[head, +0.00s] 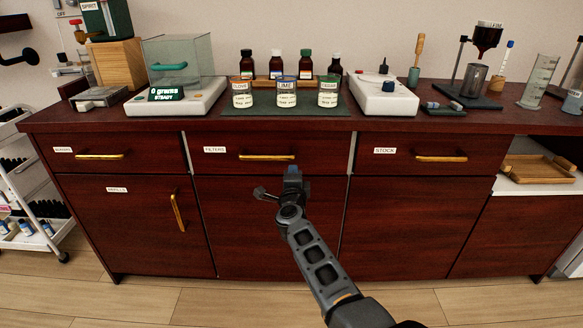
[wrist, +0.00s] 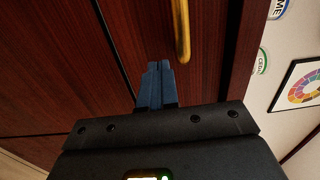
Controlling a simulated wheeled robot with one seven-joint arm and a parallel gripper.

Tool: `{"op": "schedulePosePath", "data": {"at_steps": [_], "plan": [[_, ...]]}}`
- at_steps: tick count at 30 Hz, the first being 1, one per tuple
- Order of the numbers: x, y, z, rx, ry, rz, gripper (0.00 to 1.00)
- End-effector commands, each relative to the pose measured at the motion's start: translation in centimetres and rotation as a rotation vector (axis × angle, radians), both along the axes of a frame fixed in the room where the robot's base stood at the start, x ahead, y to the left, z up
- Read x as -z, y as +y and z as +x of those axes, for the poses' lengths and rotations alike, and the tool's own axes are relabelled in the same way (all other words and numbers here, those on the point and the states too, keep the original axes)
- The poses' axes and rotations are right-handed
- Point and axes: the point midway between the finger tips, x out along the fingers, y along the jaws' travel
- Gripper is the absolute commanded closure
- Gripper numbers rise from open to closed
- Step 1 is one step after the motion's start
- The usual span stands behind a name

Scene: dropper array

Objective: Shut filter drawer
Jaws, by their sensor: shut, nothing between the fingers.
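The filter drawer (head: 230,167), labelled FILTERS, is in the middle of the dark red cabinet in the head view. Its front looks about level with the drawers beside it; I cannot tell whether a small gap stays. Its brass handle (head: 266,157) is a horizontal bar. My gripper (head: 292,170) is just below the right end of that handle, in front of the drawer. In the wrist view my gripper's blue fingers (wrist: 158,68) are together and empty, beside the handle (wrist: 182,30). I cannot tell whether the fingertips touch the drawer front.
Left is a drawer with a brass handle (head: 99,156); right is the STOCK drawer (head: 440,157). A lower door has a vertical handle (head: 178,211). Jars (head: 286,92), bottles and a scale (head: 176,98) stand on the countertop. The floor in front is clear.

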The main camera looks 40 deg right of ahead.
Motion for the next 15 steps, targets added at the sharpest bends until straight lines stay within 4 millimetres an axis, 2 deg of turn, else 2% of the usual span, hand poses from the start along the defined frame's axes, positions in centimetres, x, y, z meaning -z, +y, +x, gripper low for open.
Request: {"op": "schedulePosePath", "data": {"at_steps": [15], "plan": [[-0.1, 4.4, -6.2, 0.0, 0.001, 0.001, 1.0]]}}
